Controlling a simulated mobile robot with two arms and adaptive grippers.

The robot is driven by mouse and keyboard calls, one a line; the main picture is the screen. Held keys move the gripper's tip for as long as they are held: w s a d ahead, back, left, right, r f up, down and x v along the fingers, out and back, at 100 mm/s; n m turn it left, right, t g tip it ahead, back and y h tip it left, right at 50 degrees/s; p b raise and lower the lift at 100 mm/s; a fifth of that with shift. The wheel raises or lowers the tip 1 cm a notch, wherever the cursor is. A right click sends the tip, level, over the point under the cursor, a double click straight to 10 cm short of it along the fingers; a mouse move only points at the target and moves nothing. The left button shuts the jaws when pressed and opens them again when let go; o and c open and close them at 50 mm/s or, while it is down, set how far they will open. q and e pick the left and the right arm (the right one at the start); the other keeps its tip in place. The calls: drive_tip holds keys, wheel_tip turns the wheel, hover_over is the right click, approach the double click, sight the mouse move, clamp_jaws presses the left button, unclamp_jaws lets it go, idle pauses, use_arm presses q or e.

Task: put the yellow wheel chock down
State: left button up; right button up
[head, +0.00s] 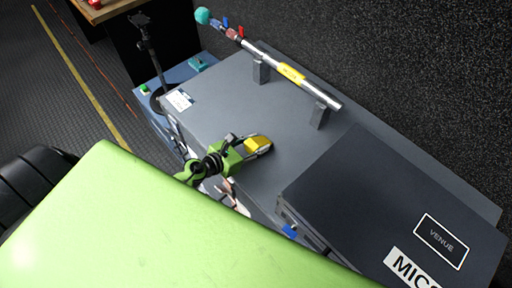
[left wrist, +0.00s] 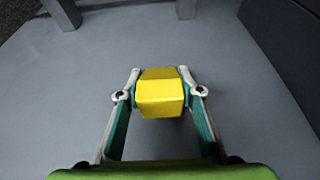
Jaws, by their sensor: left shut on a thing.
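The yellow wheel chock (head: 257,143) is a small yellow block over the near part of the grey case top (head: 222,100). My left gripper (head: 258,145) is shut on it. In the left wrist view the chock (left wrist: 160,93) sits between the two fingertips (left wrist: 160,95), with a finger against each side. The grey surface lies below it. I cannot tell whether the chock touches that surface. My right gripper is not in view.
A silver bar (head: 312,89) with a yellow label rests on two grey blocks behind the chock. A dark case marked VENUE (head: 375,200) stands to the right. A black stand (head: 150,60) is at the left. The grey top around the chock is clear.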

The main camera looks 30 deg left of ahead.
use_arm(q)
drive_tip(key=shift+f, duration=0.35)
drive_tip(key=shift+f, duration=0.1)
drive_tip(key=o, duration=1.1)
drive_tip(key=shift+f, duration=0.1)
drive_tip(key=shift+o, duration=0.2)
